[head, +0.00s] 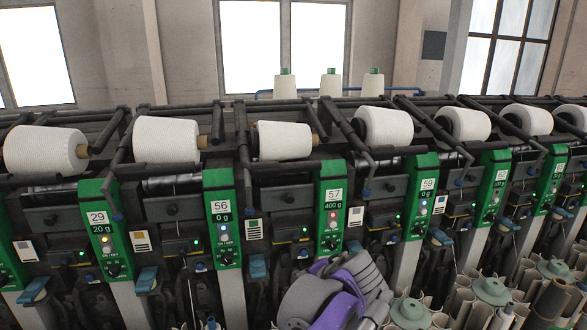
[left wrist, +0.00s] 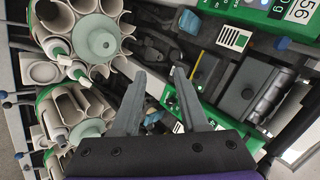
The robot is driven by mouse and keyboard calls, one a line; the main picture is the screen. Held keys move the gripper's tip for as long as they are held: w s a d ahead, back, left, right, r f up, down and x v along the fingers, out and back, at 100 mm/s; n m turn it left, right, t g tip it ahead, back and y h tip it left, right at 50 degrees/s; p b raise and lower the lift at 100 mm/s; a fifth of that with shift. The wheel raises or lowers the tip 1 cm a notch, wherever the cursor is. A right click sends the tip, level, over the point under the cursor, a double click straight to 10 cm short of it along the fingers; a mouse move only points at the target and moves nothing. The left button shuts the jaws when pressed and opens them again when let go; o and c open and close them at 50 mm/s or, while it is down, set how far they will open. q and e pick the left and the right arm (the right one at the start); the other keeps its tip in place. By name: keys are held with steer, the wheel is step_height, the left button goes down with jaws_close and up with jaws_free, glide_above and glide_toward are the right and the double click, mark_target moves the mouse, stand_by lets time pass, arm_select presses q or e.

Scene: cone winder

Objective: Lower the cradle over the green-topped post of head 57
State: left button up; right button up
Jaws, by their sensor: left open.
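The green-topped post of head 57 (head: 331,205) stands right of centre in the head view, with its number and a 400 g display at the top. A black cradle arm (head: 347,130) slants down to the right beside the top of this post, ending in a blue tip. A white cone (head: 283,140) lies to the left of the post. My left gripper (left wrist: 159,73) is open and empty in the left wrist view, its two grey fingers apart. A purple and grey arm part of mine shows low in the head view, below post 57. My right gripper is not in view.
Post 56 (head: 222,215) and post 59 (head: 421,195) flank head 57. Round magazines of tubes (head: 490,290) stand at lower right; such a magazine (left wrist: 97,40) also shows in the left wrist view. Cones line the machine's top.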

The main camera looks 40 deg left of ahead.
mark_target(292, 165)
arm_select(q)
steer(key=w+a+r+y, duration=0.2)
steer(key=w+a+r, duration=0.1)
steer(key=r, duration=0.3)
steer(key=w+a+r+m+y, duration=0.1)
steer(key=w+a+r+y, duration=0.2)
steer(key=w+r, duration=0.3)
steer(key=w+a+r+y, duration=0.3)
steer(key=w+r, duration=0.1)
steer(key=r, duration=0.3)
steer(key=shift+w+r+m, duration=0.2)
steer(key=shift+w+m, duration=0.1)
steer(key=shift+w, duration=0.1)
steer(key=x, duration=1)
steer(key=shift+f+p, duration=0.15)
steer(key=shift+p, duration=0.25)
jaws_close()
